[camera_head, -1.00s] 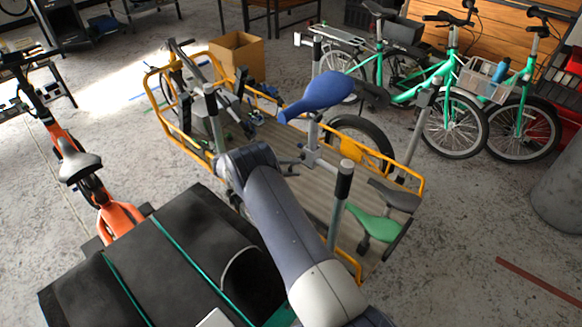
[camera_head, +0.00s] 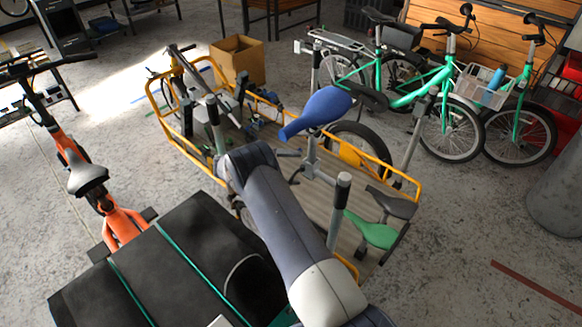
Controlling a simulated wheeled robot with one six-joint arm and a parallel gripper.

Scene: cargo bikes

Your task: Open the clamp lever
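My arm reaches forward over the cargo bike (camera_head: 330,205). Its far end bends down behind its own elbow, and I cannot make out my gripper. A blue saddle (camera_head: 318,110) sits on a grey post (camera_head: 311,158) above the cargo bed, just right of my arm. Small dark and grey parts (camera_head: 290,153) stick out to the left of this post. I cannot tell whether one of them is the clamp lever or which way it points. A green saddle (camera_head: 372,232) and a dark saddle (camera_head: 391,203) are low at the bed's right end.
An orange bike (camera_head: 105,205) stands left, green bikes (camera_head: 440,85) back right. A cardboard box (camera_head: 238,62) stands behind. Floor at the right front is clear.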

